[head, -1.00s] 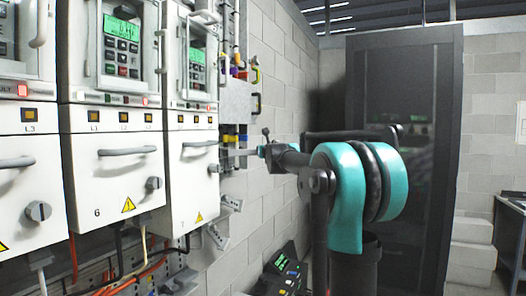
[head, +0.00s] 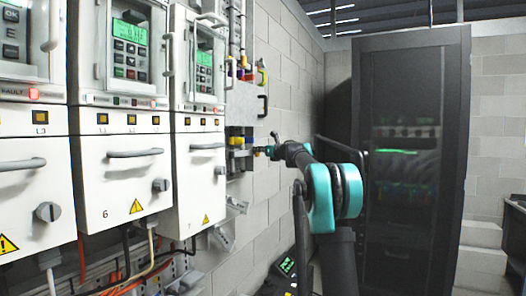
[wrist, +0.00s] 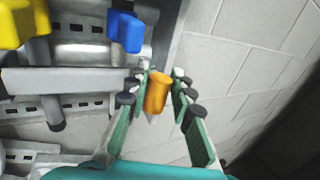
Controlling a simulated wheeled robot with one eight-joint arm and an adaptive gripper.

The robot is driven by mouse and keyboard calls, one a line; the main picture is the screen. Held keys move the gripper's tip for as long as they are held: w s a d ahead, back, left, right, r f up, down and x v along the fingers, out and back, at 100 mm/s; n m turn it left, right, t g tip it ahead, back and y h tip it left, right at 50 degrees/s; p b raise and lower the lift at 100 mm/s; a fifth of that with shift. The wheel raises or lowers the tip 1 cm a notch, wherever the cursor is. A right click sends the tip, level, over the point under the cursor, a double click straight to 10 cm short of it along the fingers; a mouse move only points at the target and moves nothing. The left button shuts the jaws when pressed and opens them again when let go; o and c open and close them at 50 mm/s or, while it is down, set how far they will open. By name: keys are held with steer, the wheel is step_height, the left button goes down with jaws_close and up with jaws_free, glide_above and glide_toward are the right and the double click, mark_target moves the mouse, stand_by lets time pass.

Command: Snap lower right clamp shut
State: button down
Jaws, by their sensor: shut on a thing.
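The clamp's orange handle (wrist: 157,95) sits between the green fingers of my gripper (wrist: 163,82) in the wrist view, and the gripper is shut on it. The handle's lower end narrows to a pale tip. The clamp body under the fingers is mostly hidden. A blue handle (wrist: 126,31) and a yellow handle (wrist: 22,22) lie up and to the left of it, beside a grey bar (wrist: 70,80). In the head view, my gripper (head: 266,150) is at the right side of the grey mounting panel (head: 246,102), low among the coloured clamps. The handle it holds is too small to make out there.
White drive cabinets (head: 132,180) with handles and knobs stand close on the left. A block wall (head: 292,85) runs behind the panel. A dark rack (head: 405,230) stands at the back right. Cables (head: 150,255) hang below the cabinets.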

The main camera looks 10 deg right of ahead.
steer(key=shift+w+a+r, duration=0.2)
steer(key=shift+w+a, duration=0.1)
steer(key=shift+w, duration=0.3)
steer(key=shift+w+a, duration=0.1)
steer(key=shift+a, duration=0.1)
steer(key=shift+w+f, duration=0.15)
steer(key=c, duration=1.3)
jaws_free()
steer(key=shift+w+f, duration=0.1)
steer(key=shift+s, duration=0.2)
steer(key=v, duration=1.1)
steer(key=shift+s+d, duration=0.1)
steer(key=shift+s, duration=0.3)
